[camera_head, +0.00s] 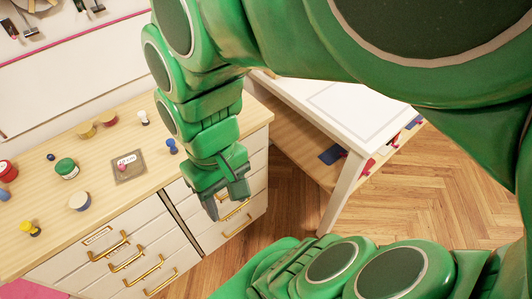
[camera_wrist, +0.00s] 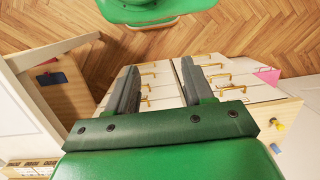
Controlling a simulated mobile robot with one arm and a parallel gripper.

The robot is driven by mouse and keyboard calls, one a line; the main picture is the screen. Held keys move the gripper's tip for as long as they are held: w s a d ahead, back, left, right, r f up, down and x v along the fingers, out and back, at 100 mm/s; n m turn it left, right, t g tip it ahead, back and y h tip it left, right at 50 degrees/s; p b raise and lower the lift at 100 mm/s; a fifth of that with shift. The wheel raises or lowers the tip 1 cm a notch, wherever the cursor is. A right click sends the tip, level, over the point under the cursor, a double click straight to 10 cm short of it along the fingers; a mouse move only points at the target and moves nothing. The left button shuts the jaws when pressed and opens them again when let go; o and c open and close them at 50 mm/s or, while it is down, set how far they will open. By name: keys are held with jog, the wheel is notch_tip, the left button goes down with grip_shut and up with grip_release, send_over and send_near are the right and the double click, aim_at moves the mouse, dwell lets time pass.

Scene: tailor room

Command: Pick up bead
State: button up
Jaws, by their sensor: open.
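A small pinkish round thing, which may be the bead (camera_head: 122,168), sits on a grey square pad (camera_head: 138,175) on the wooden cabinet top (camera_head: 90,205). It is too small to make out clearly. My gripper (camera_head: 226,197) is open and empty, pointing down in front of the cabinet's right-hand drawers, to the right of the pad and apart from it. In the wrist view my gripper (camera_wrist: 160,70) has its two fingers spread, with drawer fronts beyond them. No bead can be made out there.
A blue pawn-shaped item (camera_head: 171,146) stands near the cabinet's front edge, between pad and gripper. A green-sided spool (camera_head: 67,168), a white-and-blue item (camera_head: 79,201) and a yellow item (camera_head: 30,228) stand to the left. A white table (camera_head: 350,108) is at the right. Wooden floor (camera_head: 425,200) lies open.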

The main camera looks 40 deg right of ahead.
jog(key=w+d+r, duration=0.1)
jog(key=w+d, duration=0.2)
jog(key=w, duration=1.3)
jog(key=w+d+r, duration=0.1)
jog(key=w+d, duration=0.2)
jog(key=w, duration=1.2)
jog(key=shift+m+t+h, duration=0.4)
jog(key=shift+t, duration=0.5)
jog(key=w+d+f, duration=0.3)
jog(key=w+f, duration=0.2)
jog(key=w, duration=0.4)
jog(key=w+d+f, duration=0.3)
jog(key=w+f, duration=0.2)
jog(key=w, duration=0.3)
jog(key=w+d+f, duration=0.3)
jog(key=w+f, duration=0.1)
jog(key=w, duration=0.5)
jog(key=shift+w+d+f, duration=0.2)
jog(key=shift+w+f, duration=0.15)
jog(key=shift+f, duration=0.05)
notch_tip(320, 180, down, 2)
jog(key=shift+f, duration=0.1)
jog(key=shift+w+d+f, duration=0.1)
jog(key=shift+w+f, duration=0.05)
jog(key=shift+f, duration=1.2)
jog(key=shift+w+d+f, duration=0.1)
jog(key=shift+f, duration=1.2)
grip_shut()
